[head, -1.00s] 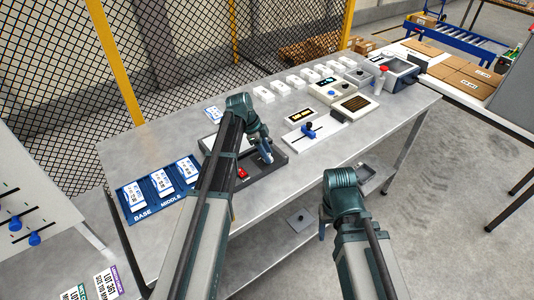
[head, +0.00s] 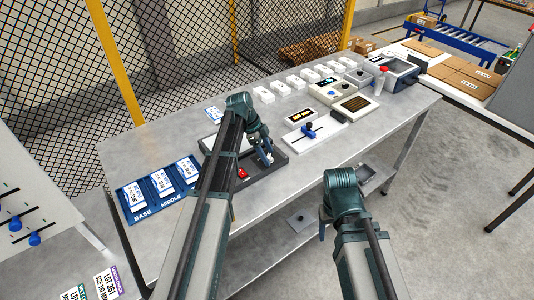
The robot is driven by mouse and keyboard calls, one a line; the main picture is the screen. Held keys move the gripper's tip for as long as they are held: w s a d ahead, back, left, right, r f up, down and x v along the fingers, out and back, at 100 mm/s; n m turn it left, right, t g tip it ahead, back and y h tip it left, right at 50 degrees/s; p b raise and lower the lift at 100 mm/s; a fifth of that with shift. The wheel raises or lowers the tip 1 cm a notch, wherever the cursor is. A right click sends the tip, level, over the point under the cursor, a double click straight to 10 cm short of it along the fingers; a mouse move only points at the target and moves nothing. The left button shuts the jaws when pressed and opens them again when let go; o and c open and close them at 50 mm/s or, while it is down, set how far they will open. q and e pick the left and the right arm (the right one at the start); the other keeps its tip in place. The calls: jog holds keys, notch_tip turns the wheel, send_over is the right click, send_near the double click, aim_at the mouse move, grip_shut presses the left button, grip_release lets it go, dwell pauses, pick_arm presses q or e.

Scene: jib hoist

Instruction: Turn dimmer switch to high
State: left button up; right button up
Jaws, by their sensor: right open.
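A white plate (head: 312,138) with a dark slot and a blue knob (head: 309,131) lies on the grey bench; it looks like a slide dimmer. Any high or low marks are too small to read. My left gripper (head: 266,156) points down over a dark tray, left of the white plate and apart from it. Its jaw opening is unclear. My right gripper (head: 322,232) hangs in front of the bench, open, mostly hidden by its own wrist.
The dark tray (head: 270,177) holds a red piece (head: 242,174). A blue board (head: 150,208) with white cards lies at the bench's left. Several white blocks line the back. A grey panel (head: 30,190) with blue sliders stands at far left. The bench's front right is clear.

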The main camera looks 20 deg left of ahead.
pick_arm(q)
jog(key=shift+r, duration=0.15)
jog(key=p+v, duration=1.2)
jog(key=v, duration=0.1)
jog(key=shift+a+r+p, duration=0.15)
jog(key=shift+r+p, duration=0.1)
jog(key=shift+p, duration=0.1)
jog(key=shift+s, duration=0.1)
jog(key=s+d+f+n+y+b, duration=0.2)
jog(key=s+d+f+n, duration=0.1)
jog(key=s+d, duration=0.3)
jog(key=s+d+f+n+y+b, duration=0.2)
jog(key=s+d+n, duration=0.3)
jog(key=s, duration=0.4)
jog(key=s+d+f+n+y+b, duration=0.1)
jog(key=s+d+f+n+b, duration=0.3)
jog(key=s+d, duration=0.4)
jog(key=shift+s+f+n+g+y, duration=0.3)
jog(key=shift+f+n+y, duration=0.1)
jog(key=shift+n, duration=0.1)
jog(key=shift+d, duration=0.15)
